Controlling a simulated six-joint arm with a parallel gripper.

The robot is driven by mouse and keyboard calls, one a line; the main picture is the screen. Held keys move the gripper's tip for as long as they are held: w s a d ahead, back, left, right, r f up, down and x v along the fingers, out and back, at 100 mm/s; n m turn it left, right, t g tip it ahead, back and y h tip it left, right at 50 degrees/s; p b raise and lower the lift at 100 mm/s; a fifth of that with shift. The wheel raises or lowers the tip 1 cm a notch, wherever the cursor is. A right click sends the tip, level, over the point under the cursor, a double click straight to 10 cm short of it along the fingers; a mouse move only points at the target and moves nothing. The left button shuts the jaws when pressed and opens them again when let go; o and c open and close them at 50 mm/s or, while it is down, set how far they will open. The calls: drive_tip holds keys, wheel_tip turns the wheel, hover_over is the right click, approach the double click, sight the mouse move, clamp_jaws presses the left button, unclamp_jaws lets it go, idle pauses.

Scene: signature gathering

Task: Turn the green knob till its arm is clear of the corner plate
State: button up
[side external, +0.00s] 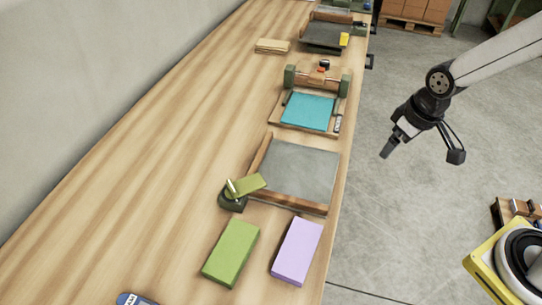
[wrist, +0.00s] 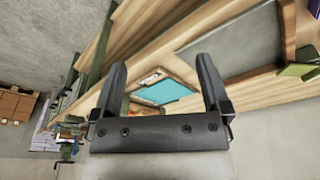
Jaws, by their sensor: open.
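The green knob (side external: 232,188) sits at the near left corner of a wooden-edged tray with a grey plate (side external: 298,170). Its flat green arm (side external: 249,184) reaches right over the tray's corner. In the wrist view a green piece (wrist: 298,70), which looks like that arm, shows at the right edge beside the grey plate (wrist: 235,42). A separate corner plate under the arm cannot be made out. My gripper (side external: 422,156) is open and empty, out over the floor to the right of the bench, well apart from the knob. Its two fingers (wrist: 160,80) stand wide apart in the wrist view.
A green block (side external: 230,252) and a lilac block (side external: 297,250) lie on the bench in front of the tray. Behind it stands a wooden frame with a teal sheet (side external: 308,111). The bench left of the knob is clear. A yellow-framed machine (side external: 480,262) stands at lower right.

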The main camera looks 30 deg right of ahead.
drive_tip(key=w+a+r+n, duration=0.1)
drive_tip(key=w+a+n, duration=0.4)
drive_tip(key=w+a, duration=0.25)
drive_tip(key=n+g, duration=0.2)
drive_tip(key=n, duration=0.9)
hover_over(229, 187)
drive_tip(key=shift+r, duration=0.15)
drive_tip(key=shift+f, duration=3.9)
clamp_jaws()
